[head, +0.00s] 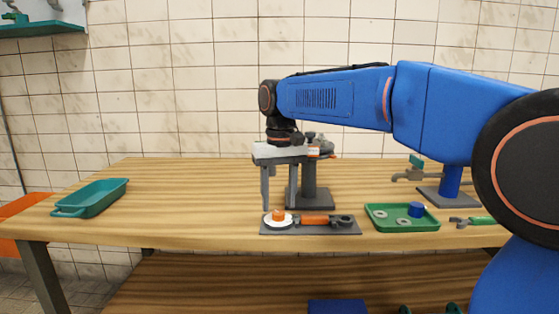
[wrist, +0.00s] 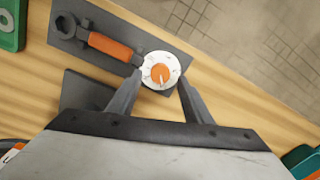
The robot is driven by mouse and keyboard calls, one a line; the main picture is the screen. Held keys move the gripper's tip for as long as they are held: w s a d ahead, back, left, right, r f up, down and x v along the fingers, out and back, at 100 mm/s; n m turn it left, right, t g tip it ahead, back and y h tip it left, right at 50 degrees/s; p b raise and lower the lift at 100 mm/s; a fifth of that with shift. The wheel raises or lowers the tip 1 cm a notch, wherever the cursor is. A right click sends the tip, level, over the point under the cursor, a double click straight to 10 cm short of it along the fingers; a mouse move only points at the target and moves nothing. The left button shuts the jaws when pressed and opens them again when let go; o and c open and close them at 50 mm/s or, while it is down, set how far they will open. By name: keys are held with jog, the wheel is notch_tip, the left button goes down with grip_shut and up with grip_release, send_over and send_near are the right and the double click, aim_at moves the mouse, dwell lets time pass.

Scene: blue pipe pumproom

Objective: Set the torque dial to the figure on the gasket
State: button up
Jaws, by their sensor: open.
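The torque dial (head: 270,223) is a white disc with an orange knob, on a dark plate near the bench's front edge. In the wrist view the dial (wrist: 149,64) shows small dark marks and a pale pointer on the knob (wrist: 161,75); I cannot read figures. My gripper (head: 279,204) points down over the dial, open. In the wrist view its fingertips (wrist: 160,83) stand on either side of the dial's near edge; I cannot tell if they touch. Two grey rings, perhaps gaskets, lie in a green tray (head: 376,226): one ring (head: 380,214) and another (head: 403,222). No figure is readable on them.
An orange-handled wrench (head: 313,219) lies on the plate (head: 350,231) right of the dial. A dark stand (head: 310,185) rises behind. A blue cylinder (head: 417,210) is in the green tray. A pipe with a tap (head: 452,185) stands at right, a teal tray (head: 92,198) at left. The left-middle bench is clear.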

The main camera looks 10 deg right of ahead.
aim_at(280, 212)
notch_tip(280, 212, up, 15)
jog(key=shift+d, duration=0.15)
dwell(0.4)
